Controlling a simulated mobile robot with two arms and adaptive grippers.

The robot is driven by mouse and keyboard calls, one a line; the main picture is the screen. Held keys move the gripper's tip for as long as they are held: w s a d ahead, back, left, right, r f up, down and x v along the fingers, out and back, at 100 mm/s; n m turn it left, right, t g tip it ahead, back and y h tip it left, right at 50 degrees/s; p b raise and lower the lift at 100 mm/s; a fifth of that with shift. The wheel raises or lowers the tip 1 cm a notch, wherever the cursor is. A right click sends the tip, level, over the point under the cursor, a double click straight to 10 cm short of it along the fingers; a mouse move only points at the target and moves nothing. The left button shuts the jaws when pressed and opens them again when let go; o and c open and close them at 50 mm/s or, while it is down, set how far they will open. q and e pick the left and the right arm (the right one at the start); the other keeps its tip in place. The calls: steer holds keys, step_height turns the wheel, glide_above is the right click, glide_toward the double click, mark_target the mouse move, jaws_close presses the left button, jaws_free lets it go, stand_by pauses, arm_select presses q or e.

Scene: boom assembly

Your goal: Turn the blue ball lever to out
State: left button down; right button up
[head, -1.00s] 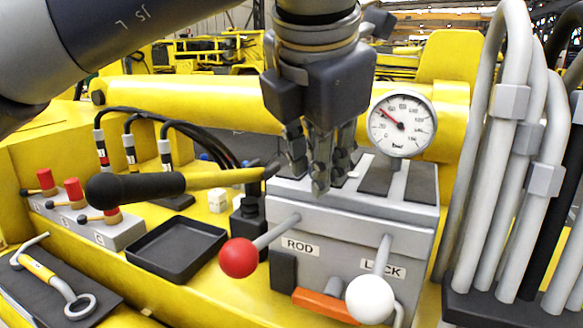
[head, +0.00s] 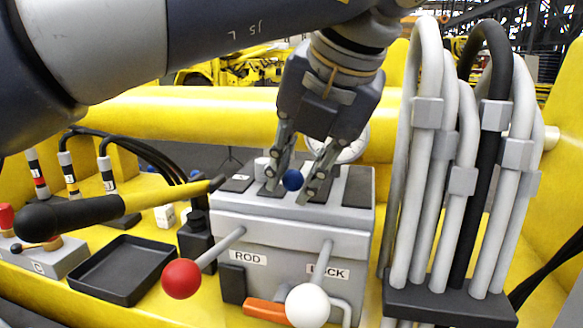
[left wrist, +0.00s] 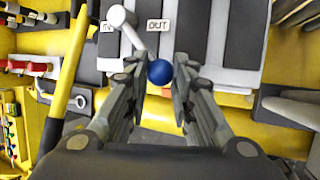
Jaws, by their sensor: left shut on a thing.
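The blue ball (head: 292,180) of the lever sits above the top of the grey control box (head: 290,225) in the head view. My left gripper (head: 290,186) comes down from above with its two fingers on either side of the ball, shut on it. In the left wrist view the blue ball (left wrist: 160,72) lies between the fingertips. Its pale shaft runs up and left to a white hub (left wrist: 118,16). The IN label (left wrist: 106,27) is left of the shaft and the OUT label (left wrist: 158,26) is right of it. My right gripper is not in view.
On the box front are the red ball lever (head: 181,279) by ROD and the white ball lever (head: 307,305) by LOCK. A yellow-and-black handle (head: 100,212) juts in at left above a black tray (head: 122,268). Grey hoses (head: 430,170) stand close on the right.

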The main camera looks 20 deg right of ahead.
arm_select(q)
steer(key=shift+r, duration=0.1)
steer(key=c, duration=1.3)
jaws_free()
steer(key=shift+c, duration=0.2)
steer(key=shift+d, duration=0.15)
